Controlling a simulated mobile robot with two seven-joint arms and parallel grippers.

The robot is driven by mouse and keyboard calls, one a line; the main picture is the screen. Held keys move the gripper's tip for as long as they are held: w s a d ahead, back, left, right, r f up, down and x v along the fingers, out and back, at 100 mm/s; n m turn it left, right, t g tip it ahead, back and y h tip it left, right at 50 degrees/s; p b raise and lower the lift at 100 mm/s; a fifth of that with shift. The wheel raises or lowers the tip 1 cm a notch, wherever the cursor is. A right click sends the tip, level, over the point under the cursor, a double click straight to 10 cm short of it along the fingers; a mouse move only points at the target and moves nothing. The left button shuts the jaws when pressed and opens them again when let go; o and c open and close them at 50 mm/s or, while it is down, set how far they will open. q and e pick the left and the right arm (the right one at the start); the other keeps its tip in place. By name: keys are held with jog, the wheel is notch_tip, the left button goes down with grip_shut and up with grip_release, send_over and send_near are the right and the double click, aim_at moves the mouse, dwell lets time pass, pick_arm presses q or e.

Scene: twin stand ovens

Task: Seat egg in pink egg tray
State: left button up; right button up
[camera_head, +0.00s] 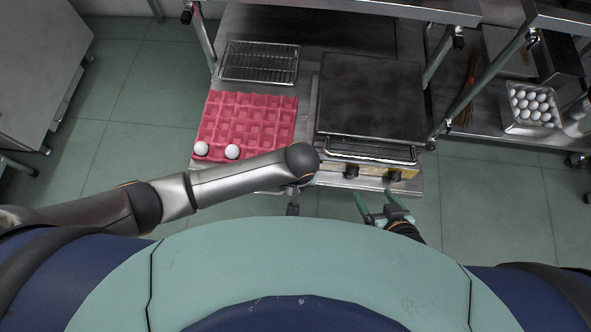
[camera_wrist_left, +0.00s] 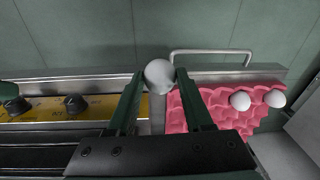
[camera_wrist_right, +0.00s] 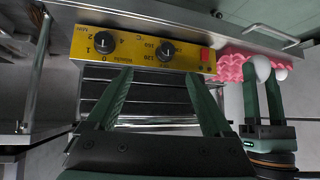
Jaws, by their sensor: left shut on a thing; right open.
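The pink egg tray (camera_head: 245,118) lies on the steel counter left of the griddle. Two white eggs sit in its near row, one at the left corner (camera_head: 201,148) and one beside it (camera_head: 232,152). My left gripper (camera_wrist_left: 158,77) is shut on another white egg (camera_wrist_left: 159,72), held beside the tray's edge; this egg also shows in the right wrist view (camera_wrist_right: 262,68). In the head view my left arm hides it. My right gripper (camera_head: 377,203) is open and empty in front of the griddle.
The griddle (camera_head: 370,95) with knobs on its yellow front panel (camera_wrist_right: 135,48) stands right of the tray. A wire rack (camera_head: 259,62) lies behind the tray. A metal container of several eggs (camera_head: 508,126) is at the far right. A counter rail (camera_wrist_left: 210,53) runs near the tray.

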pick_arm(q)
jog(key=shift+d+f, duration=0.25)
jog(key=shift+d, duration=0.05)
jog(key=shift+w+a+f+b, duration=0.1)
jog(key=shift+w+a+b, duration=0.25)
jog(key=shift+w+b, duration=0.05)
jog(key=b, duration=0.8)
send_near(263, 150)
jog(key=s+f, duration=0.1)
jog(key=s+d+f, duration=0.1)
jog(key=s+f, duration=0.1)
jog(key=shift+d, duration=0.15)
jog(key=shift+w+a+f+b, duration=0.5)
jog(key=shift+w+b, duration=0.05)
jog(key=shift+b, duration=0.45)
jog(key=shift+w+a+f+b, duration=0.1)
jog(key=shift+w+a+b, duration=0.1)
jog(key=shift+b, duration=0.1)
jog(key=shift+d+f+p, duration=0.1)
jog(key=shift+p, duration=0.2)
jog(key=shift+f, duration=0.3)
pick_arm(e)
jog(key=w+a+f, duration=0.1)
jog(key=a+f, duration=0.2)
jog(key=f, duration=0.4)
jog(key=shift+w+n+y, duration=0.15)
jog(key=shift+n+y, duration=0.25)
jog(key=shift+w, duration=0.1)
